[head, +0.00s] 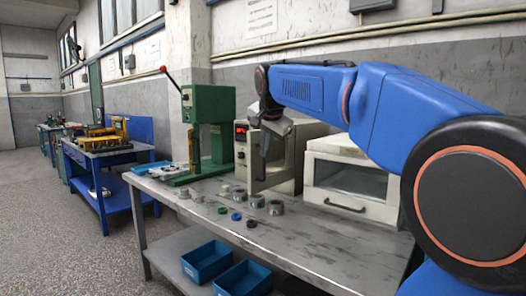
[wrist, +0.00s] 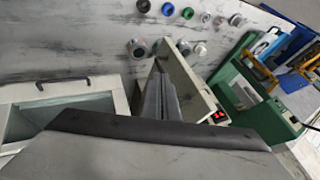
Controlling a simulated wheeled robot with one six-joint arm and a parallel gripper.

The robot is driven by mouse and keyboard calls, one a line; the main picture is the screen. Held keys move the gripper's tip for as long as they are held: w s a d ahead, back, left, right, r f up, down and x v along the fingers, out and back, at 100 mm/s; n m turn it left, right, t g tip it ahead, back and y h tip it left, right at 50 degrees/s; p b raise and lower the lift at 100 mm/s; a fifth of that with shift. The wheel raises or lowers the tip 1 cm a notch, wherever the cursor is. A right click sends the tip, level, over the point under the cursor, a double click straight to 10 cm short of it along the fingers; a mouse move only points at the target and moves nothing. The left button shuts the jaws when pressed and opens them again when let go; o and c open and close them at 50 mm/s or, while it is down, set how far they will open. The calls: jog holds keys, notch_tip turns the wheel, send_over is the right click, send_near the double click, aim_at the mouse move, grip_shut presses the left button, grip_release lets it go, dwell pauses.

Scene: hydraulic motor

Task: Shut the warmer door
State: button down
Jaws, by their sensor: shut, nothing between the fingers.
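The warmer (head: 313,130) is a cream box on the bench with a red lit display (head: 241,132), which also shows in the wrist view (wrist: 218,117). Its door (head: 258,176) stands open, swung out over the bench; in the wrist view the door (wrist: 193,78) is a pale panel slanting from near the display toward the bench front.
A white glass-fronted cabinet (head: 348,180) stands right of the warmer. A green press (head: 208,130) stands to its left. Several grey, green and blue small parts, such as a ring (head: 276,207), lie on the bench (head: 310,235) in front. Blue bins (head: 207,261) sit below.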

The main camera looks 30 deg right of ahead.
send_near(254, 171)
notch_tip(254, 171, down, 4)
jog(key=s+d, duration=0.1)
jog(key=d, duration=0.1)
jog(key=shift+w+a+r, duration=0.1)
jog(key=shift+w+a, duration=0.15)
jog(key=shift+w, duration=0.6)
jog(key=shift+w+a+r, duration=0.1)
jog(key=shift+w+a, duration=0.15)
jog(key=shift+w, duration=0.65)
jog(key=shift+w+a, duration=0.1)
